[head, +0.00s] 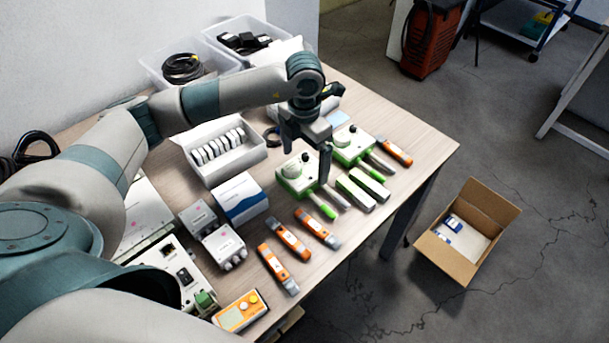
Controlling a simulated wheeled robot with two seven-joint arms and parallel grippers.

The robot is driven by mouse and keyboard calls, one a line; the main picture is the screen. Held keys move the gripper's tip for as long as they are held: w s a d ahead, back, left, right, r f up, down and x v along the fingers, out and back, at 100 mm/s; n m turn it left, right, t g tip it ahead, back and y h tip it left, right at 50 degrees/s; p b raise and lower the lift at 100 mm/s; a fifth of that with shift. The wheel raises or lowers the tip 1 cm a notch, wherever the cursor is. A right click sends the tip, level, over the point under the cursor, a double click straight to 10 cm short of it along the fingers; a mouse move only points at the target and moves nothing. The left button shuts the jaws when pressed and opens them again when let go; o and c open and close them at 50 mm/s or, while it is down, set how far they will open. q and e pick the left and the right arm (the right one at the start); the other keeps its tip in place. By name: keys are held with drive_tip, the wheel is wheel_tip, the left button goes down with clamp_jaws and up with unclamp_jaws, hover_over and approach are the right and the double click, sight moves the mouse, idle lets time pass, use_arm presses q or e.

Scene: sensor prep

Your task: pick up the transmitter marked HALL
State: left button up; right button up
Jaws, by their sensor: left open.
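I cannot read the mark HALL on any device from here. Two small grey boxes with pale labels, possibly transmitters, stand at the table's middle left: one farther back (198,218) and one nearer (224,248). My left gripper (306,158) is open and points down above the right part of the table, over the green-and-white devices. My right gripper is not in view.
Several orange handheld tools (277,268) lie near the front edge. A white-and-blue box (240,199) and a white tray of upright pieces (225,150) stand mid-table. Clear bins (160,85) with cables are at the back. An open cardboard box (448,258) sits on the floor.

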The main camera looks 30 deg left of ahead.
sight(303, 169)
use_arm(q)
drive_tip(key=f, duration=0.2)
drive_tip(key=f+p, duration=0.1)
drive_tip(key=shift+s+a+f, duration=0.1)
drive_tip(key=shift+s+a, duration=0.05)
drive_tip(key=shift+s, duration=0.15)
drive_tip(key=shift+f, duration=0.5)
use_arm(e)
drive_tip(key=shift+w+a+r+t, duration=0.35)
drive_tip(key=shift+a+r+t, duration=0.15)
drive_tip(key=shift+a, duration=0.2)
use_arm(q)
drive_tip(key=c, duration=1.2)
drive_tip(key=shift+r, duration=0.15)
